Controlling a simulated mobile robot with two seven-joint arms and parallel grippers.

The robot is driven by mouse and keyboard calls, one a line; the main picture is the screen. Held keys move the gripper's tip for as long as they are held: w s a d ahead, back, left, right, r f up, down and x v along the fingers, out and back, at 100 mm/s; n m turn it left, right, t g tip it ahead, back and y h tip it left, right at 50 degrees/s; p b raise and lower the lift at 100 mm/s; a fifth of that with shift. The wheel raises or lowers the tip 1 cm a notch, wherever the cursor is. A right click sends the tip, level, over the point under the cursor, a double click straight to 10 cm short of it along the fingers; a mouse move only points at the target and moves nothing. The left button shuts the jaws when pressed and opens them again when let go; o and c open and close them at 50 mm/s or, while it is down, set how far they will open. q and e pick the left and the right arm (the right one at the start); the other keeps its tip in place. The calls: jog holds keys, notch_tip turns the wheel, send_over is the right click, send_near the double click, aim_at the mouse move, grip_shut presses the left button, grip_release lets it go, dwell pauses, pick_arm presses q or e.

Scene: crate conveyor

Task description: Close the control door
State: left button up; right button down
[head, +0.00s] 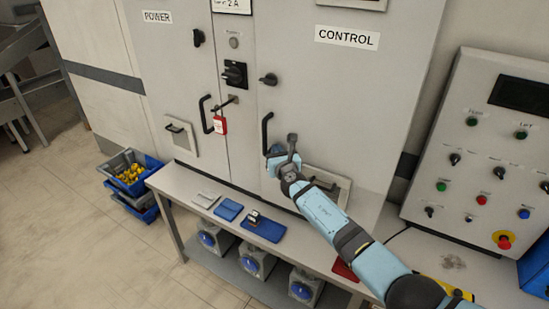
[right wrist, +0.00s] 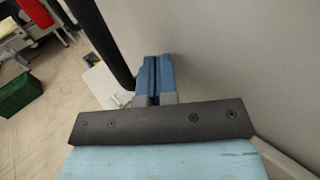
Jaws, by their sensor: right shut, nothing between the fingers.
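The control door (head: 345,85) is the grey right-hand cabinet door with the CONTROL label in the head view. It looks about flush with the cabinet front; I cannot tell whether a small gap remains. Its black bar handle (head: 265,132) is near its left edge, and the handle also shows in the right wrist view (right wrist: 101,40). My right gripper (head: 274,158) is in front of the door's lower part, just right of the handle. Its blue fingers (right wrist: 157,75) are shut and empty, beside the handle and close to the grey door surface. Contact is unclear. My left gripper is out of view.
The power door (head: 165,65) is at left, with a red lock tag (head: 220,124) by its handle. A bench (head: 185,186) below carries blue folders (head: 262,229). A control console (head: 470,160) stands at right. Blue bins (head: 126,186) stand left on open floor.

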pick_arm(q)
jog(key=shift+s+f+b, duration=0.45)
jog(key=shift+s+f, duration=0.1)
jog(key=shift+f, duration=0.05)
pick_arm(e)
jog(key=shift+w+d+r+m+h, duration=0.4)
jog(key=shift+w+h, duration=0.2)
